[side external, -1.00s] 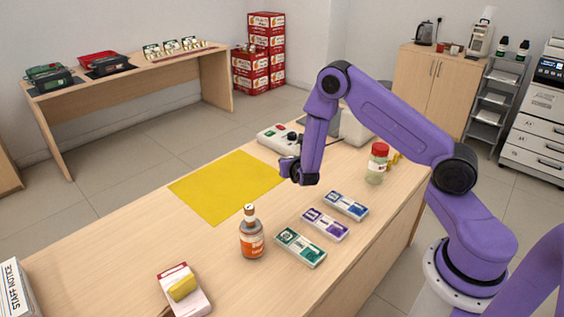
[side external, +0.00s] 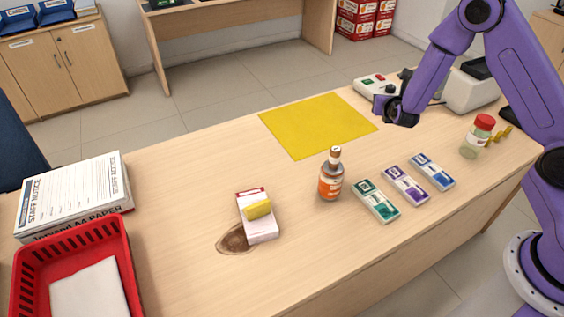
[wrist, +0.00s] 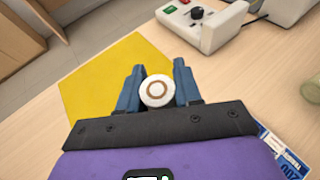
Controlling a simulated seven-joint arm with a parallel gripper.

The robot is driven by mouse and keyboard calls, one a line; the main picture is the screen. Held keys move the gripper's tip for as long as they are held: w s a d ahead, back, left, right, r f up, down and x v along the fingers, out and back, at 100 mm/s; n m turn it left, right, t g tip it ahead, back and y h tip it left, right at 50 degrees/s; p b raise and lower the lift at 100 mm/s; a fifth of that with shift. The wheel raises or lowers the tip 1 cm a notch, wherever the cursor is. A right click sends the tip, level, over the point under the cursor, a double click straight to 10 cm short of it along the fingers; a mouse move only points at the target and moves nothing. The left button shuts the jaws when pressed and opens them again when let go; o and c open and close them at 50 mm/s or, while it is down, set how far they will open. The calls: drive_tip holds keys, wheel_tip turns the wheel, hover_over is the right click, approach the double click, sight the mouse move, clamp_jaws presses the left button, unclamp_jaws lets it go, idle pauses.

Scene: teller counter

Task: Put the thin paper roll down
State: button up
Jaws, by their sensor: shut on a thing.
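The thin paper roll (wrist: 157,91) is white and shows end-on in the wrist view, with a tan core ring. My gripper (wrist: 158,88) is shut on it, with one blue finger on each side. In the side external view my gripper (side external: 392,112) hangs just right of the yellow mat (side external: 318,126), near the counter's far edge. The roll cannot be made out there. The mat also shows in the wrist view (wrist: 98,75), ahead and left of the fingers, and looks bare. I cannot tell the roll's height above the counter.
A grey device with buttons (side external: 372,87) stands behind my gripper. An orange-labelled bottle (side external: 331,177), several banknote bundles (side external: 405,186) and a red-lidded jar (side external: 477,137) stand nearer. A boxed yellow item (side external: 257,208) lies by a brown stain (side external: 234,240). A red basket (side external: 122,243) is left.

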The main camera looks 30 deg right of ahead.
drive_tip(key=w+a+n+t+y, duration=0.1)
drive_tip(key=w+a, duration=0.3)
drive_tip(key=a, duration=0.2)
drive_tip(key=w+a+n+y, duration=0.1)
drive_tip(key=w+a, duration=0.3)
drive_tip(key=a, duration=0.3)
drive_tip(key=n+t+y, duration=0.1)
drive_tip(key=n+y, duration=0.1)
drive_tip(key=y, duration=0.1)
hover_over(280, 159)
wheel_tip(280, 159, down, 7)
drive_tip(key=shift+w+f, duration=0.1)
drive_tip(key=shift+f, duration=5.15)
drive_tip(key=shift+f, duration=0.15)
drive_tip(key=o, duration=1)
